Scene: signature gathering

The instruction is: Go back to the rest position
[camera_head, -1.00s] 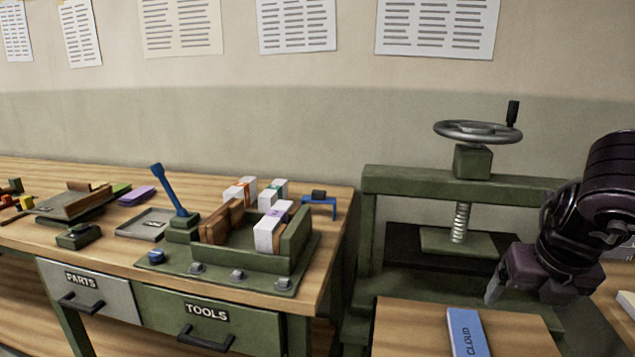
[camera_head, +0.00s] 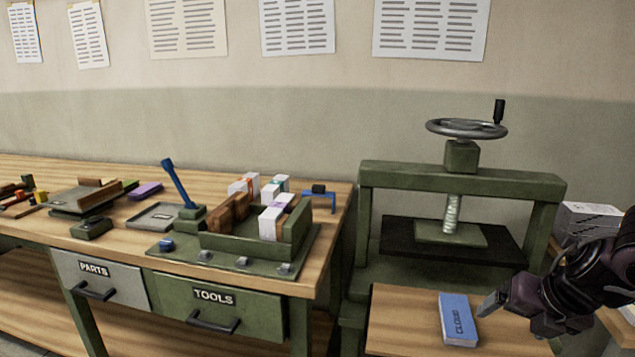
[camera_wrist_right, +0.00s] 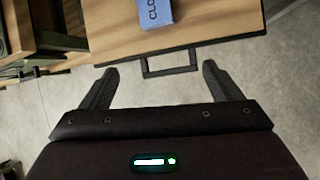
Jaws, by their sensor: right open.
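My right gripper (camera_head: 492,307) is at the lower right of the head view, just right of a blue book marked CLOUD (camera_head: 458,319). The book lies flat on a small wooden table (camera_head: 400,318) in front of the green press. In the right wrist view my right gripper (camera_wrist_right: 158,84) is open, with nothing between its two dark fingers. The blue book (camera_wrist_right: 155,14) shows beyond the fingertips, apart from them. My left gripper is not in view.
A green screw press (camera_head: 460,175) with a handwheel stands behind the small table. A workbench (camera_head: 130,240) on the left carries a green fixture with white blocks, a blue lever and trays. In the wrist view, a dark drawer handle (camera_wrist_right: 170,70) sits at the table's edge above bare floor.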

